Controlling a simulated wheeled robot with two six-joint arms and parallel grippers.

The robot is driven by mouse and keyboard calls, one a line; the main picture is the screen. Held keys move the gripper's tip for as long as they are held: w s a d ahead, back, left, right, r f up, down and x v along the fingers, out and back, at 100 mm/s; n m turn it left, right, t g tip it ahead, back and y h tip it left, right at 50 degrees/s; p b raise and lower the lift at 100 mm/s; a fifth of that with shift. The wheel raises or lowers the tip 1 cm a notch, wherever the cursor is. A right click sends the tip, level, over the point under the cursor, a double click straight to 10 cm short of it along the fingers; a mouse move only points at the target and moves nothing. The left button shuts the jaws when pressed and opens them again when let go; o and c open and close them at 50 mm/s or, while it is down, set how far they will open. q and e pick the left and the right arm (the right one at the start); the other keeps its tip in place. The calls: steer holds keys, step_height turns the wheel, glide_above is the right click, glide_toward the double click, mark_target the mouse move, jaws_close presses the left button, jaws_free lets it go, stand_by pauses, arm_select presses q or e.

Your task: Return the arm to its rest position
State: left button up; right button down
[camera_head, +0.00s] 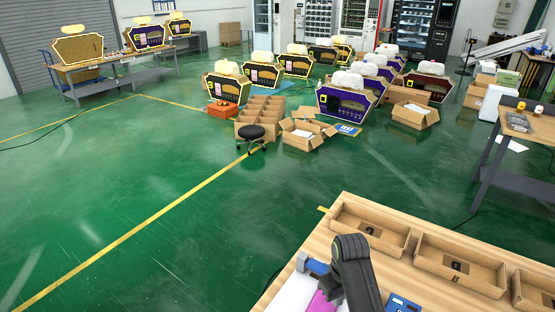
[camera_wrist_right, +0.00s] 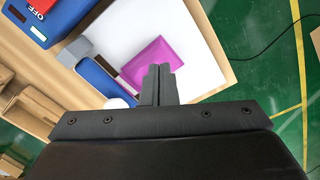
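My right arm (camera_head: 355,270) reaches in from the bottom edge over the wooden table in the head view, and its own bulk hides its fingertips there. In the right wrist view the two dark fingers of my right gripper (camera_wrist_right: 158,84) are together, with nothing seen between them. They overlap a magenta flat piece (camera_wrist_right: 152,60) in the picture; contact cannot be told. My left gripper is in neither view.
The wooden table (camera_head: 322,232) holds open cardboard boxes (camera_head: 372,228) along its far side. A white sheet (camera_wrist_right: 130,25), a blue-and-grey object (camera_wrist_right: 95,75) and a blue box marked OFF (camera_wrist_right: 40,25) lie near the gripper. Green floor (camera_head: 130,200) is open to the left.

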steer(key=s+d+f+m+t, duration=0.2)
steer(key=s+d+f+m, duration=0.15)
steer(key=s+d, duration=0.85)
steer(key=s+d+r+m+t+h, duration=0.1)
steer(key=s+r, duration=0.2)
steer(key=s, duration=0.5)
steer(key=s+d+r+m+t+h, duration=0.1)
steer(key=s+d+r, duration=0.15)
steer(key=s, duration=0.55)
step_height(320, 180, down, 34)
steer(key=s+d+g+b, duration=0.1)
steer(key=g+b, duration=0.1)
steer(key=b, duration=0.6)
arm_select(q)
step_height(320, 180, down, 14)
steer(key=b, duration=0.6)
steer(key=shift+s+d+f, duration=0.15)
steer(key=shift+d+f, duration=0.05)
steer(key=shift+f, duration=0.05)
arm_select(e)
steer(key=s+f, duration=0.7)
steer(key=f, duration=0.3)
steer(key=s+a+f+y, duration=0.1)
steer(key=s+f, duration=0.6)
steer(key=f, duration=0.4)
steer(key=shift+s+a+g, duration=0.15)
steer(key=shift+s+g, duration=0.15)
steer(key=shift+g, duration=0.1)
